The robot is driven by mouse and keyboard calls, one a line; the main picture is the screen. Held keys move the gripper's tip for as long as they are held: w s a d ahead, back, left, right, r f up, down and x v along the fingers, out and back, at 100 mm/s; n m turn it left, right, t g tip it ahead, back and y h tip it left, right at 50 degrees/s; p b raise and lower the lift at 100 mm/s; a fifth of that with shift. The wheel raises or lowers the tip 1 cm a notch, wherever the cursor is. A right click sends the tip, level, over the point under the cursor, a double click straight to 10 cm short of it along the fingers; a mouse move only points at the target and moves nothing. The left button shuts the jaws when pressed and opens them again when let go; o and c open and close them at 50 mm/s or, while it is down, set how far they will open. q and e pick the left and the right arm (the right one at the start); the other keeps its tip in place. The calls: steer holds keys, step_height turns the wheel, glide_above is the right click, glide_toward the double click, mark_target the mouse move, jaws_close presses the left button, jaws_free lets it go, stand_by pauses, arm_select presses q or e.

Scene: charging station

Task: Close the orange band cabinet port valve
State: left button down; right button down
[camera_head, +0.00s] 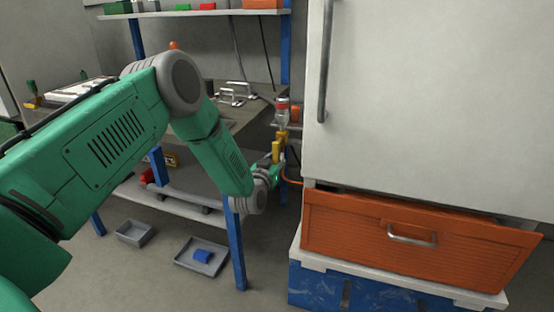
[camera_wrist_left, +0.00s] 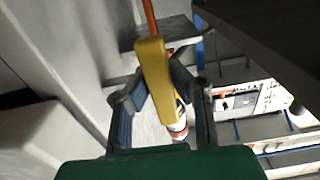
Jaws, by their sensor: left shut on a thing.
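The port valve's yellow handle (camera_head: 276,151) shows beside the left side of the white cabinet (camera_head: 430,90). In the left wrist view the yellow handle (camera_wrist_left: 153,70) lies lengthwise between the fingers of my left gripper (camera_wrist_left: 158,84), which is shut on it. My left gripper (camera_head: 272,168) is small and partly hidden by its own wrist in the head view. A red-and-white fitting (camera_head: 282,110) stands above the handle. An orange hose (camera_head: 291,181) runs by the gripper toward the cabinet. The valve's body is mostly hidden. My right gripper is not in view.
The cabinet's orange drawer front (camera_head: 415,245) is tilted, above a blue crate (camera_head: 380,292). A workbench with blue legs (camera_head: 236,250) stands close behind my left arm. Two grey trays (camera_head: 187,262) lie on the floor below it.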

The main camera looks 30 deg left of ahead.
arm_select(q)
steer(key=shift+s+a+m+p, duration=0.15)
steer(key=shift+m+p, duration=0.4)
steer(key=shift+m, duration=0.45)
steer(key=shift+s+a+r+m+p, duration=0.15)
steer(key=shift+a+r+m+p, duration=0.35)
steer(key=shift+m, duration=2.15)
steer(key=shift+s+a+r+m+p, duration=0.2)
steer(key=shift+a+r+m, duration=0.45)
steer(key=shift+m, duration=1.95)
steer(key=shift+s+a+r+m+p, duration=0.1)
steer(key=shift+a+r+m+p, duration=0.45)
steer(key=shift+m, duration=2.1)
steer(key=c, duration=1.4)
jaws_free()
steer(key=shift+r, duration=0.3)
